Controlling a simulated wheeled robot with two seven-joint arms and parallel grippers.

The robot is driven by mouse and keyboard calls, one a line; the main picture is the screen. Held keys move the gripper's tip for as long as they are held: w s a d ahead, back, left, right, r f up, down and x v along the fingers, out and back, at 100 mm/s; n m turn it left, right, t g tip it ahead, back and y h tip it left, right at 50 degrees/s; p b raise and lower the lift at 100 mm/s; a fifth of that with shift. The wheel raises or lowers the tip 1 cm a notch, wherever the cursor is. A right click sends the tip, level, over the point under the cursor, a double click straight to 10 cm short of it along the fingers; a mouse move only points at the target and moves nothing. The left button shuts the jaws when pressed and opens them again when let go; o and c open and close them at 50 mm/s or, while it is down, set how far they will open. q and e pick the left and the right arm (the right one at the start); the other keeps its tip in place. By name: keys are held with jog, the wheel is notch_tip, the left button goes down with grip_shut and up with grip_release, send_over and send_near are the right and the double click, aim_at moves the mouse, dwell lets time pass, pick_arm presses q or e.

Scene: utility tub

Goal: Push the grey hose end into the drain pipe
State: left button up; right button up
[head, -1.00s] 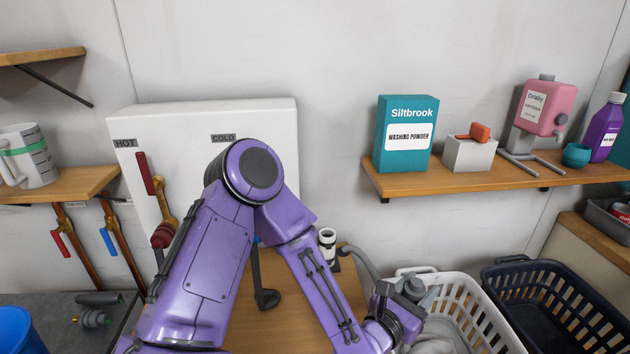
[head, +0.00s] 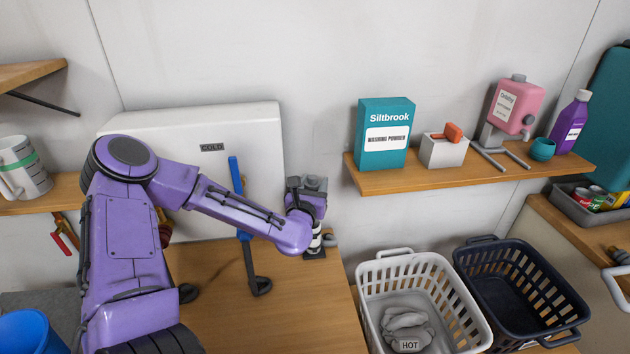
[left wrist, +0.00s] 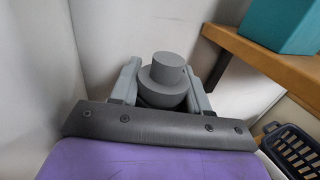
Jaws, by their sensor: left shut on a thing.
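My left gripper (head: 313,186) is shut on the grey hose end, in front of the wall at the right end of the white panel. The grey hose end (left wrist: 164,75) shows between the two fingers in the left wrist view as a stepped round piece. The drain pipe (head: 316,240), white with black bands, stands upright at the back right of the wooden worktop. The gripper is above it, and my wrist partly covers it. I cannot tell whether the hose end touches the pipe mouth. My right gripper is not in view.
A shelf (head: 470,172) with a washing powder box (head: 385,150) is to the right of the gripper. A white basket (head: 372,290) and a dark basket (head: 545,300) stand right of the worktop (head: 220,310).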

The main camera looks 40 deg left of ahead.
pick_arm(q)
jog(key=shift+w+f+b, duration=0.1)
jog(key=shift+f+b, duration=2.25)
jog(key=shift+f, duration=0.6)
jog(key=shift+d, duration=0.1)
jog(key=shift+f+b, duration=2.1)
jog(key=shift+b, duration=0.05)
jog(key=o, duration=1)
jog(key=shift+o, duration=0.2)
jog(key=shift+s, duration=0.2)
jog(key=b+v, duration=0.1)
jog(key=v, duration=0.9)
jog(key=shift+s, duration=0.25)
jog(key=shift+d, duration=0.1)
